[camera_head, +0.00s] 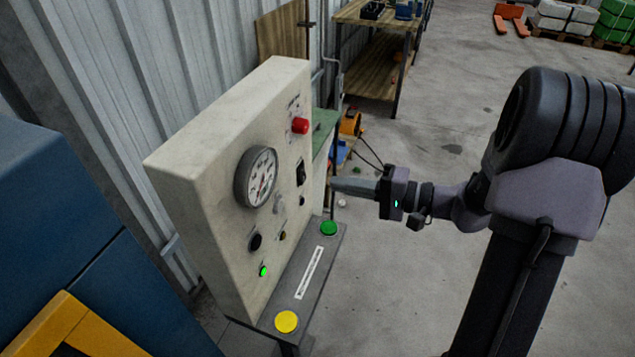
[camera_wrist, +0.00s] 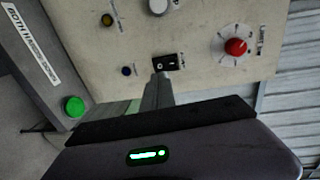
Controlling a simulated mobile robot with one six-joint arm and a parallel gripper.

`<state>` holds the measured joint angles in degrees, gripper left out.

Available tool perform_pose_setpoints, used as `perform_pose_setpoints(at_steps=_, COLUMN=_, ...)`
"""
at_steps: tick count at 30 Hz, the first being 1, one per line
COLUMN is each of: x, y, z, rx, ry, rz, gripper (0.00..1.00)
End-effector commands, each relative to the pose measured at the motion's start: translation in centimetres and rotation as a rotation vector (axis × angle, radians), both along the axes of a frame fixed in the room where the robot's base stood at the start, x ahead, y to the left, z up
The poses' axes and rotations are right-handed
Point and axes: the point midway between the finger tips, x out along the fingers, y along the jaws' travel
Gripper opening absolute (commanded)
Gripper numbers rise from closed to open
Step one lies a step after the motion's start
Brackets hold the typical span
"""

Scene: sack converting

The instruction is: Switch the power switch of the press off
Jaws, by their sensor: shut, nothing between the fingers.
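The press's control panel (camera_head: 215,150) is a cream box with a round gauge, knobs and lamps. The power switch (camera_head: 301,172) is a small black rocker on its face, below the red knob (camera_head: 300,125). The switch also shows in the wrist view (camera_wrist: 168,62), with white marks; I cannot tell its position for sure. My gripper (camera_head: 333,184) is shut and empty, its fingers pointing at the panel a short way in front of the switch. In the wrist view the fingertips (camera_wrist: 161,77) appear right beside the switch's lower edge.
A green lamp (camera_head: 263,271) glows low on the panel. A ledge below carries a green button (camera_head: 329,228) and a yellow button (camera_head: 287,321). A blue cabinet (camera_head: 60,220) stands at left, a wooden workbench (camera_head: 375,70) behind. The floor at right is mostly clear.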

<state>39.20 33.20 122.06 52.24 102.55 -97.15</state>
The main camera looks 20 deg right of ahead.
Motion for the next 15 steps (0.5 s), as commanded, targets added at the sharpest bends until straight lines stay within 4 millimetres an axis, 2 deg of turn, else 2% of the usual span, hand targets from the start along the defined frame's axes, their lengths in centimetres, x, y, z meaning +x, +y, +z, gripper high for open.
perform_pose_setpoints(at_steps=6, x=2.3, y=3.4, z=-0.6, rx=0.0, ry=0.0, rz=0.003, gripper=0.0)
perform_pose_setpoints(at_steps=10, x=3.1, y=4.4, z=-0.7, rx=-0.001, ry=0.001, rz=0.002, gripper=0.0)
perform_pose_setpoints(at_steps=15, x=3.5, y=4.8, z=-0.7, rx=0.0, ry=0.0, rz=0.0, gripper=0.0)
